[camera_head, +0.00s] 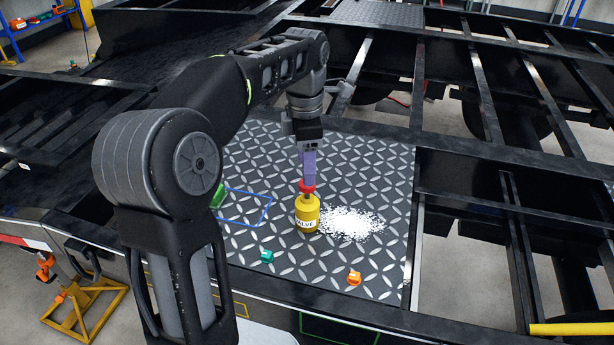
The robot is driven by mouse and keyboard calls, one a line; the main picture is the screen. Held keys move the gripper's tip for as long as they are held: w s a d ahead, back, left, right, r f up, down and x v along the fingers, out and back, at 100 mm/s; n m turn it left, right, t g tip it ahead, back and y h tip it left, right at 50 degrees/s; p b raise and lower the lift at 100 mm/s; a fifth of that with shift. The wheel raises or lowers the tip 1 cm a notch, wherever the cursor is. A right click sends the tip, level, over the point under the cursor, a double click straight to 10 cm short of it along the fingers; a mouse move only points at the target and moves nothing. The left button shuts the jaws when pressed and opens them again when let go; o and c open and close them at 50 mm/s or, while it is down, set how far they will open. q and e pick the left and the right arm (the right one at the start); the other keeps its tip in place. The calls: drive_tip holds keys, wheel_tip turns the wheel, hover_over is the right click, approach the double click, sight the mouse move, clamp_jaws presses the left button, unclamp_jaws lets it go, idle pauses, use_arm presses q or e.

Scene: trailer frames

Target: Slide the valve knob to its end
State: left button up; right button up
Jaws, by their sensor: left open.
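A yellow valve (307,214) with "VALVE" lettering stands upright on the diamond-pattern metal plate (385,180). Its red knob (307,188) sits on top. My left gripper (309,182) points down at the knob from above, with purple fingers. The fingers are open, and their tips are at or just above the knob. I cannot tell whether they touch it, and the gap between them is hard to see from this side. My right gripper is not in view.
A pile of white bits (352,222) lies right of the valve. A blue outlined frame (247,207) and a green object (218,196) lie left. A teal block (267,256) and an orange block (354,278) sit in front. Open gaps between dark trailer beams (480,152) lie right.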

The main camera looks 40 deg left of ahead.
use_arm(q)
drive_tip(key=shift+r, duration=0.2)
drive_tip(key=shift+s+a+p, duration=0.15)
drive_tip(key=shift+a+p, duration=0.2)
drive_tip(key=shift+a, duration=0.15)
drive_tip(key=shift+f+m, duration=0.1)
drive_tip(key=shift+m, duration=0.7)
drive_tip(key=m, duration=0.4)
drive_tip(key=shift+d+m, duration=0.2)
drive_tip(key=shift+m, duration=0.2)
drive_tip(key=shift+d+m, duration=0.2)
drive_tip(key=shift+m, duration=1)
drive_tip(key=shift+w+d+m, duration=0.2)
drive_tip(key=shift+m, duration=1)
drive_tip(key=m, duration=0.3)
